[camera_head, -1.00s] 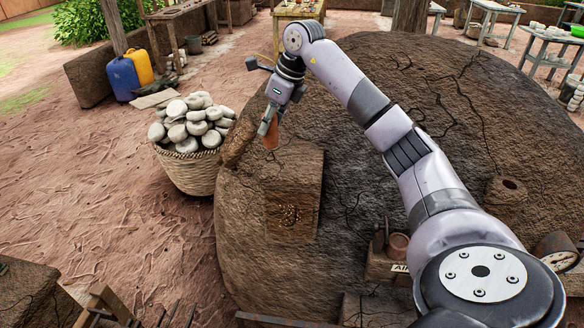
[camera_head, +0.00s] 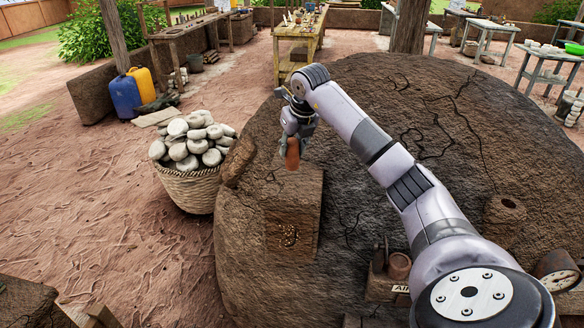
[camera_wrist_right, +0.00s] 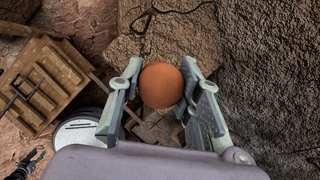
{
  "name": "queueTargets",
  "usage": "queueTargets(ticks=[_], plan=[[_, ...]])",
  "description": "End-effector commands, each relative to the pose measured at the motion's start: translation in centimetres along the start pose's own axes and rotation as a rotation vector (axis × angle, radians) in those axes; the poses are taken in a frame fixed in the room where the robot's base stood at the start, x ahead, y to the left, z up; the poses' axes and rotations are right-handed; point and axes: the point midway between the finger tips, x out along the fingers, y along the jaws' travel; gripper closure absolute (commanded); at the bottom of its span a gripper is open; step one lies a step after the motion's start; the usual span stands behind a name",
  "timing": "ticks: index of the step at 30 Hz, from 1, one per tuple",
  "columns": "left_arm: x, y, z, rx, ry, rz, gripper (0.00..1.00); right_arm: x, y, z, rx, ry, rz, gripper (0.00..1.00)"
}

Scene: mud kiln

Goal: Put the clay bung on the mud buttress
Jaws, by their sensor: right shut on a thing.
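The orange-brown clay bung (camera_head: 292,153) is held by my right gripper (camera_head: 293,140). In the wrist view the bung (camera_wrist_right: 161,85) sits between both fingers of the right gripper (camera_wrist_right: 160,92), which are shut on it. The mud buttress (camera_head: 296,186) is the squared block standing out from the kiln's side. The bung hangs roughly upright at the buttress's top back edge in the head view; I cannot tell whether it touches. The buttress top also shows beyond the bung in the wrist view (camera_wrist_right: 172,38). My left gripper does not show.
The big cracked mud kiln (camera_head: 390,110) fills the middle and right. A basket (camera_head: 190,188) of pale lumps stands left of the buttress. Open ground lies at left.

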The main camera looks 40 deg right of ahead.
Motion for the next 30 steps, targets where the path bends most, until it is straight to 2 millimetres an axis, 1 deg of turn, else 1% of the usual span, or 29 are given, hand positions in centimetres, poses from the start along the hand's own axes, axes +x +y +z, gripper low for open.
queueTargets(ticks=[1,3,6,11,17,19,27,28,30], plan=[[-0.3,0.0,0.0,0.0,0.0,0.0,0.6,0.9,0.0,-0.5,-0.001,0.004,0.0,1.0],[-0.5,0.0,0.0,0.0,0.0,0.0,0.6,2.0,0.1,-0.9,-0.001,0.003,0.001,1.0],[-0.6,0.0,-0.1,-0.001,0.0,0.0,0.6,3.0,0.1,-1.2,-0.001,0.0,0.002,1.0],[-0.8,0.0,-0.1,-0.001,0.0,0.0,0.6,3.9,0.0,-1.6,0.0,0.0,0.001,1.0],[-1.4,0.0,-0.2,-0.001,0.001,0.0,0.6,6.5,0.1,-2.7,-0.001,0.001,0.002,1.0],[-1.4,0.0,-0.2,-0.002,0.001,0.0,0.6,6.8,0.0,-2.8,-0.001,-0.001,0.001,1.0],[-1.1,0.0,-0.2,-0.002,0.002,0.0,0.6,7.0,0.0,-2.9,-0.001,-0.002,0.001,1.0],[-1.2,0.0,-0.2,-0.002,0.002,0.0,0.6,7.0,0.0,-2.9,-0.001,0.0,0.001,0.66],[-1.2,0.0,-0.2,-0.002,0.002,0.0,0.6,7.0,0.0,-2.9,-0.001,0.0,0.001,0.61]])
